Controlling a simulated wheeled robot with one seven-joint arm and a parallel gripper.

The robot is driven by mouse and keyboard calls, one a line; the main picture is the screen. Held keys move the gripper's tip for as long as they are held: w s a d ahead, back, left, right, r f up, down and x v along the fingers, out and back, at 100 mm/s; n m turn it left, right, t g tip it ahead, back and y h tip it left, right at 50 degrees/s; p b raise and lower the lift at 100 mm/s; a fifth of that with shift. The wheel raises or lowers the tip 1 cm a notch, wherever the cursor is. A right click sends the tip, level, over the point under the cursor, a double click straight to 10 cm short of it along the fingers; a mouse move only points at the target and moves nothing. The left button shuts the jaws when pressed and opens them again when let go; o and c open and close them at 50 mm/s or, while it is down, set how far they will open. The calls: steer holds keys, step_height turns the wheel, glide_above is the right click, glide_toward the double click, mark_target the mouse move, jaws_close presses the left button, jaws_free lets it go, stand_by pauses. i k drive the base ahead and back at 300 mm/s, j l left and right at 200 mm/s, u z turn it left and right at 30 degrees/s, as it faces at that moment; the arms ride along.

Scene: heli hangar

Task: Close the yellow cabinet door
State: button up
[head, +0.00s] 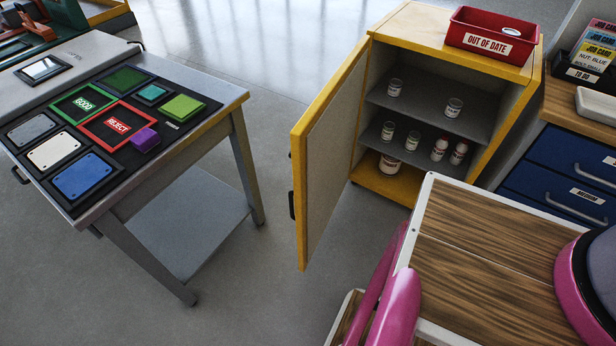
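The yellow cabinet (409,24) stands at the upper middle right of the head view, with its front open. Its yellow door (326,152) is swung wide out to the left, and a dark handle (291,204) shows on the door's outer left side. Inside, a grey shelf (425,107) and the levels below it hold several small white jars and cans. My gripper is not in view. Pink parts, probably of my own arm, show at the bottom middle and at the right edge, apart from the door in the picture.
A red bin (486,42) marked "OUT OF DATE" sits on the cabinet top. A grey workbench (236,95) with coloured plates stands left of the door. Blue drawers (565,165) stand at the right. A wood-topped surface (470,255) fills the lower right. Grey floor (255,285) is clear below the door.

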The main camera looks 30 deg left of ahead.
mark_target(322, 141)
steer(key=k+j+z, duration=0.1)
steer(key=k+j, duration=0.6)
steer(key=j, duration=1.35)
steer(key=i+j, duration=0.1)
steer(key=j, duration=0.2)
steer(key=i+j, duration=0.1)
steer(key=j, duration=0.15)
steer(key=i+j, duration=0.1)
steer(key=j, duration=0.2)
steer(key=k+l, duration=0.1)
steer(key=k, duration=0.3)
steer(key=z, duration=0.05)
